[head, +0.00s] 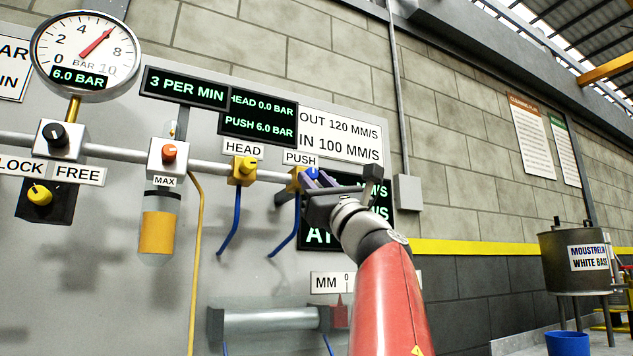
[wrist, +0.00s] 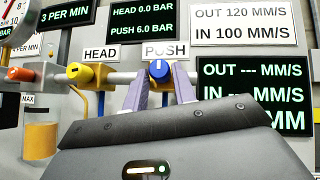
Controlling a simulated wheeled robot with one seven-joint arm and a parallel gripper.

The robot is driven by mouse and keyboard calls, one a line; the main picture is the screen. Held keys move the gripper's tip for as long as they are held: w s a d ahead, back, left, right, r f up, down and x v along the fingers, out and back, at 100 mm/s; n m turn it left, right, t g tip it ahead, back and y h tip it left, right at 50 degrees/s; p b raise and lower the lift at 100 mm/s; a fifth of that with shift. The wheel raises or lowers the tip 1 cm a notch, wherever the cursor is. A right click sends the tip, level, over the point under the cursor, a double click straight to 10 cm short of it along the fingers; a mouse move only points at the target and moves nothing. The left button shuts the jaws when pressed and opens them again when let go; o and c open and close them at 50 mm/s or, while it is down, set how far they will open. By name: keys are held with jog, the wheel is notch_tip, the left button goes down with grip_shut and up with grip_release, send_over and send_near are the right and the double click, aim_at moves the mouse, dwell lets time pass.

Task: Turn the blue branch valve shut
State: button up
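The blue branch valve is a blue knob (wrist: 158,70) on a yellow body under the PUSH label, on the grey pipe. In the head view the blue knob (head: 313,172) is partly hidden by my gripper (head: 310,178). In the wrist view the two purple fingers of my gripper (wrist: 159,74) stand one on each side of the knob, with small gaps visible between them and it. The gripper is open. A white mark on the knob points upward in the wrist view. The display above reads PUSH 6.0 BAR and HEAD 0.0 BAR.
The yellow HEAD valve (head: 244,170) sits just left on the same pipe. Further left are an orange-knobbed regulator (head: 169,152), a black knob (head: 57,134) and a gauge (head: 85,52) reading 6.0 bar. Blue hoses (head: 231,226) hang below the valves.

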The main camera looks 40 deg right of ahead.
grip_shut()
